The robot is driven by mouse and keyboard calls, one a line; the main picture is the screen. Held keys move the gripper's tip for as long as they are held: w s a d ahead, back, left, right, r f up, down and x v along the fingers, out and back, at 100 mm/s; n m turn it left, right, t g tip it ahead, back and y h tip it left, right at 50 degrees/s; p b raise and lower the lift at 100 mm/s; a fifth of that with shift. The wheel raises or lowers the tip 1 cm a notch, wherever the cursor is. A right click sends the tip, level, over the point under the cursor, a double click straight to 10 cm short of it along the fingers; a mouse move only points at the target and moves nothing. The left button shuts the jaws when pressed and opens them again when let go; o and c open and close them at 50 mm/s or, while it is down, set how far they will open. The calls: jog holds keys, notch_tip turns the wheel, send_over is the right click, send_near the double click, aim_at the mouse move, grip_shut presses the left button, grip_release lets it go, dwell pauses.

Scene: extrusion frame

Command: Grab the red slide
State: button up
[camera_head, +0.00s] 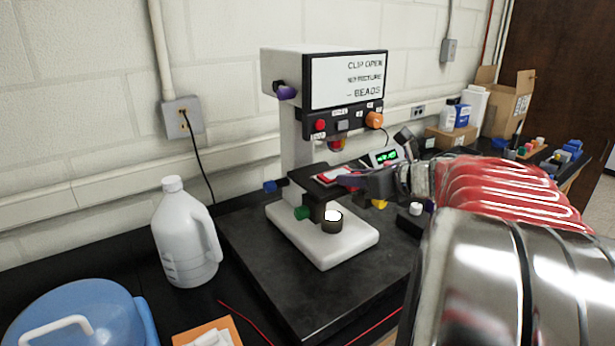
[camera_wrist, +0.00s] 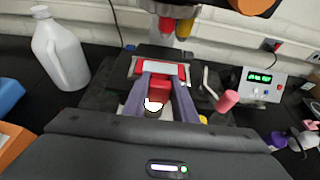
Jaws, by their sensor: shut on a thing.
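The red slide (camera_wrist: 160,71) lies on the dark stage of a white microscope-like machine, and a small part of the red slide shows in the head view (camera_head: 330,179). My gripper (camera_wrist: 164,80) reaches over the stage from the front, its two purple-grey fingers shut on the slide. In the head view my gripper (camera_head: 345,178) comes in from the right at stage height. The fingers and the arm hide part of the slide. A small cup with a white top (camera_head: 332,222) sits below the stage on the white base.
The machine's head (camera_head: 300,85) overhangs the stage, with lenses just above. A pink-handled crank (camera_wrist: 228,100) stands right of my fingers. A box with a green display (camera_wrist: 262,82) is further right. A white jug (camera_wrist: 58,50) stands at left.

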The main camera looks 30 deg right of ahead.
jog(key=shift+c, duration=1.4)
